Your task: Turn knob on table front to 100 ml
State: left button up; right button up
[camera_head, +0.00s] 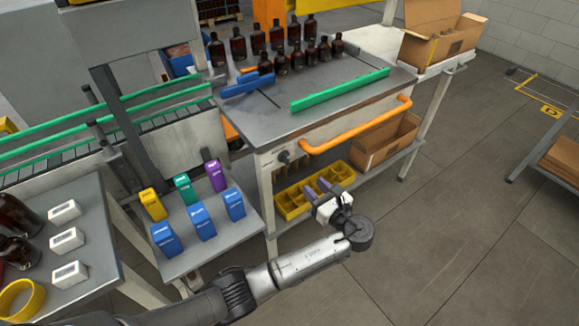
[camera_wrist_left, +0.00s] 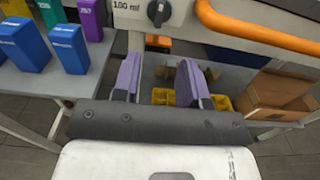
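The black knob (camera_head: 284,157) sits on the table's front panel (camera_head: 310,140), left of the orange handle. In the left wrist view the knob (camera_wrist_left: 159,11) is at the top edge, partly cut off, with a light mark on its face. A label reading "100 ml" (camera_wrist_left: 127,6) is printed to its left. I cannot tell the exact setting. My left gripper (camera_head: 321,189) is below and in front of the knob, apart from it. Its two purple fingers (camera_wrist_left: 160,78) are spread, with nothing between them. My right gripper is not in view.
The orange handle bar (camera_head: 357,127) projects right of the knob. A yellow bin (camera_head: 290,203) and a cardboard box (camera_head: 388,143) are on the shelf below. Coloured boxes (camera_head: 202,222) stand on a side table at left. Several amber bottles (camera_head: 276,35) stand on the tabletop.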

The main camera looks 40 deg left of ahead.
aim_at(288, 160)
pick_arm(q)
jog(key=b+x, duration=0.2)
jog(key=x, duration=1)
jog(key=shift+w+a+b, duration=0.1)
jog(key=shift+a+b, duration=0.3)
grip_shut()
